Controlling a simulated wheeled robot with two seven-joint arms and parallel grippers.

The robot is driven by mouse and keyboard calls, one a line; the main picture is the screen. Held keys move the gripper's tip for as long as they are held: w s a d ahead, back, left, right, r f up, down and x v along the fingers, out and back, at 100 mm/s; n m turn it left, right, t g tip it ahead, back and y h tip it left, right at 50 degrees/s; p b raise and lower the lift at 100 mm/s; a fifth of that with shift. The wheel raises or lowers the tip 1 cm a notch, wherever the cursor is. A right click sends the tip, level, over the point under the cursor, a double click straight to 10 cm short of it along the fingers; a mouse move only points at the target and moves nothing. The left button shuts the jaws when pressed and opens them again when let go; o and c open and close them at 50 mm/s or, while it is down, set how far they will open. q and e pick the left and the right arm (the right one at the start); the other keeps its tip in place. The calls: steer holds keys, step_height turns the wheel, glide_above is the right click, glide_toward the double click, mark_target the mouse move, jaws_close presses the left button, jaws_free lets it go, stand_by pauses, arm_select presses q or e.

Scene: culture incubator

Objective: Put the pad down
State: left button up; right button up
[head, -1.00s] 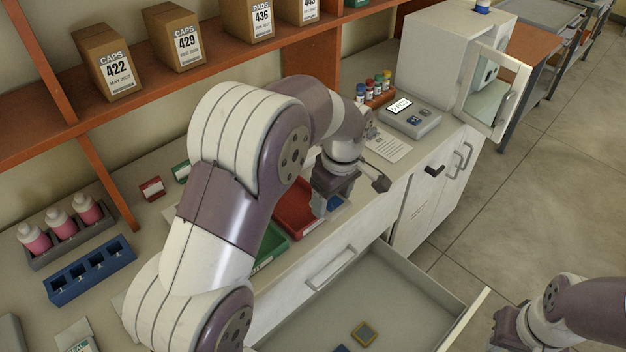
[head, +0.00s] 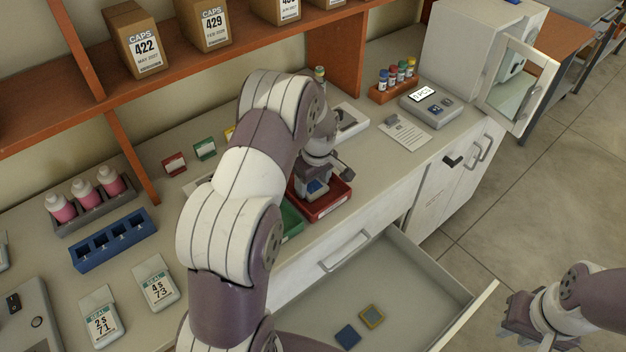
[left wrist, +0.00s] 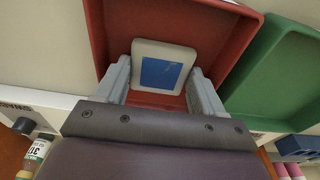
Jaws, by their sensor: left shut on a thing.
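My left gripper (head: 314,184) is shut on a pad (head: 317,187), which has a pale rim and a blue middle. The left wrist view shows the pad (left wrist: 161,74) between the two fingers, over the red tray (left wrist: 222,25). In the head view the gripper is inside the outline of the red tray (head: 333,205). I cannot tell whether the pad touches the tray floor. My right gripper (head: 518,325) is at the lower right, apart from everything; its fingers are not clear.
A green tray (head: 291,222) stands beside the red one. An open drawer (head: 410,300) below holds a blue pad (head: 347,335) and a yellow-rimmed pad (head: 371,316). A device with a lit display (head: 432,107) and an open-doored incubator (head: 462,55) stand to the right.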

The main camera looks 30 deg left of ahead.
mark_target(317, 190)
arm_select(q)
steer(key=shift+f, duration=0.15)
steer(key=o, duration=1)
steer(key=shift+r, duration=0.45)
step_height(317, 190, up, 11)
steer(key=d, duration=0.1)
steer(key=s+d+m, duration=0.3)
steer(key=s+m, duration=0.1)
steer(key=s, duration=0.2)
steer(key=s+d+f+m, duration=0.1)
steer(key=s+d+m, duration=0.3)
steer(key=s, duration=0.3)
steer(key=s+d+f+m+h, duration=0.1)
steer(key=s+d+m, duration=0.2)
steer(key=s+m, duration=0.2)
steer(key=shift+s+d+m+t+b, duration=0.35)
steer(key=shift+s+m+t, duration=0.05)
steer(key=shift+s, duration=0.45)
